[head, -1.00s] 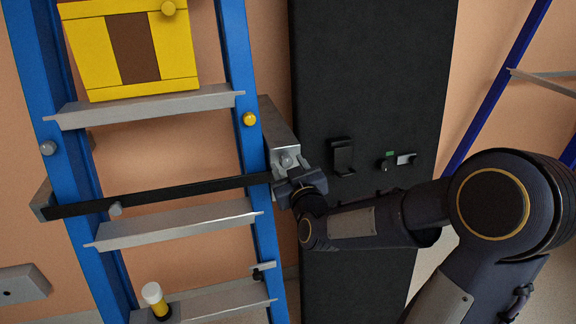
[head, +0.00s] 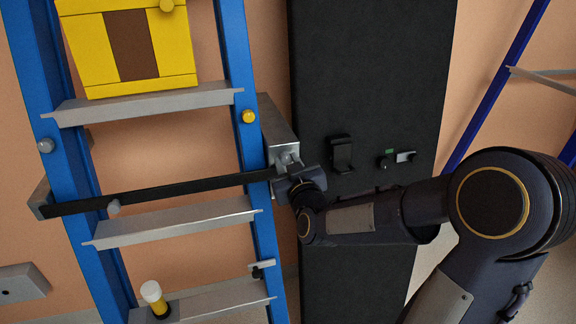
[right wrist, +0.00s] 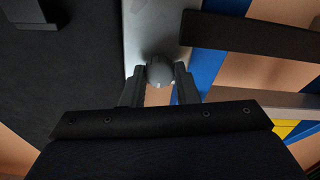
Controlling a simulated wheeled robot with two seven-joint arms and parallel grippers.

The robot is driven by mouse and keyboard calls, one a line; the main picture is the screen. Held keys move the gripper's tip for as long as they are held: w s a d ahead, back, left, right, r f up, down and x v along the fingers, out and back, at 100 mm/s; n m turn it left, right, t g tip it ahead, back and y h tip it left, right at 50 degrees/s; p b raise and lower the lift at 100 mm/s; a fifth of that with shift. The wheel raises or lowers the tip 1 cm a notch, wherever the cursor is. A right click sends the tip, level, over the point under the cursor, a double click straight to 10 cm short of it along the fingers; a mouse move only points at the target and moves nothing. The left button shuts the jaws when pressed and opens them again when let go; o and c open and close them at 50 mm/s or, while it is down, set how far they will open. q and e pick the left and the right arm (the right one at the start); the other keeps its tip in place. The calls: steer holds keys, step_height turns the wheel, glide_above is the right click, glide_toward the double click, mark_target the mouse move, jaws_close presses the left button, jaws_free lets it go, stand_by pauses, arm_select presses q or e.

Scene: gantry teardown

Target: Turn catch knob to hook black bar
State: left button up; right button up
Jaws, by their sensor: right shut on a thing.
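The black bar (head: 165,193) runs across the blue ladder frame, its left end at a grey bracket (head: 40,198) and its right end near a metal plate (head: 281,133) on the right post. The grey catch knob (head: 288,159) sits on that plate; it also shows in the right wrist view (right wrist: 160,72). My right gripper (right wrist: 160,80) is shut on the knob, one finger on each side. In the head view my right gripper (head: 287,172) partly hides the bar's right end, so I cannot tell whether it is hooked. My left gripper is not in view.
A yellow and brown box (head: 127,45) stands on the upper shelf (head: 145,105). A white and yellow cylinder (head: 155,298) stands on the lowest shelf. A dark panel (head: 365,80) with small fittings stands right of the ladder frame, behind my right arm.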

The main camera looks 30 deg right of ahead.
steer(key=m+b, duration=0.4)
steer(key=b, duration=0.1)
steer(key=shift+f+m, duration=0.25)
steer(key=shift+m, duration=0.05)
steer(key=m+b, duration=0.3)
steer(key=shift+m, duration=0.3)
steer(key=m+b, duration=0.3)
steer(key=m, duration=0.1)
steer(key=shift+m, duration=0.3)
steer(key=m+b, duration=0.1)
steer(key=m, duration=0.1)
steer(key=m+b, duration=0.1)
steer(key=m, duration=0.1)
steer(key=shift+r+m+b, duration=0.2)
steer(key=shift+m+b, duration=0.1)
steer(key=shift+b, duration=0.05)
steer(key=o, duration=1)
